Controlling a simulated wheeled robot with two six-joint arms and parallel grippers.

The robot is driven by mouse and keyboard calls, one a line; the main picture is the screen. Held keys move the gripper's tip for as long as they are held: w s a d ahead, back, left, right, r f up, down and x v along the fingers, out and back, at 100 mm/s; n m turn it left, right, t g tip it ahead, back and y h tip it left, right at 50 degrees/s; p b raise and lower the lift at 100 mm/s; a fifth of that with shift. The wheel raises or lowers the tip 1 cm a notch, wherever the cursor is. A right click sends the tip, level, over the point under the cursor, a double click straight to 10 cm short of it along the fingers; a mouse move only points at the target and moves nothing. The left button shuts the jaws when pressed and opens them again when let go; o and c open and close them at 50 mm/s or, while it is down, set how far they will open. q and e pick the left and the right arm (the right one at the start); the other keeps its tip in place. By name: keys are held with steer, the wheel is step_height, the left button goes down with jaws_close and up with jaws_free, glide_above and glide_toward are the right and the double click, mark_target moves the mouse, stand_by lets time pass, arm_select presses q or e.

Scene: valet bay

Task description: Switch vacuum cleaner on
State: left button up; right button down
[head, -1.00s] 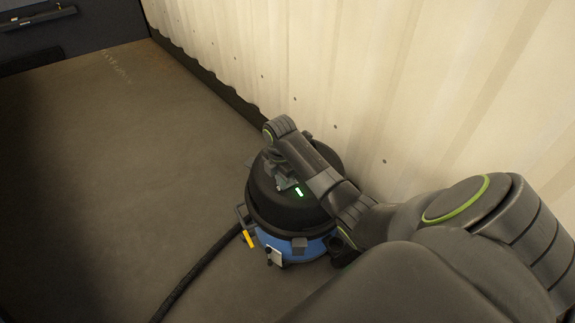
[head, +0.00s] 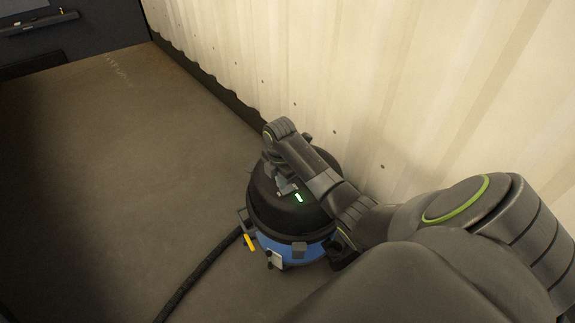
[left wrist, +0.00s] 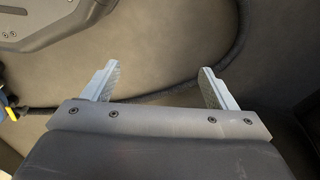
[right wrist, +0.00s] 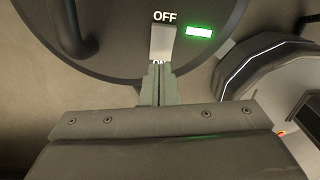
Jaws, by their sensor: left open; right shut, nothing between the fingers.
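The vacuum cleaner (head: 300,219) stands on the floor by the wall, with a black domed top and a blue body. Contact cannot be told for sure. My left gripper (left wrist: 158,75) is open and empty above the floor.
A black hose (head: 200,272) runs from the vacuum cleaner across the floor to the lower left. The pale corrugated wall (head: 400,90) rises close behind the vacuum. The floor (head: 130,170) to the left is largely clear. A dark unit (head: 70,40) stands at the far upper left.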

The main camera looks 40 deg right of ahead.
mark_target(281, 192)
steer(key=shift+r+p, duration=1.2)
steer(key=shift+p, duration=0.15)
step_height(281, 192, up, 2)
steer(key=p, duration=0.2)
steer(key=shift+p, duration=0.3)
arm_select(q)
steer(key=s+a+f, duration=0.2)
steer(key=s+f, duration=0.4)
steer(key=s, duration=0.1)
steer(key=shift+s+a+f+m+y, duration=0.25)
steer(key=shift+a+f+m+y, duration=0.05)
steer(key=shift+a+m+y, duration=0.1)
arm_select(e)
steer(key=shift+r, duration=0.1)
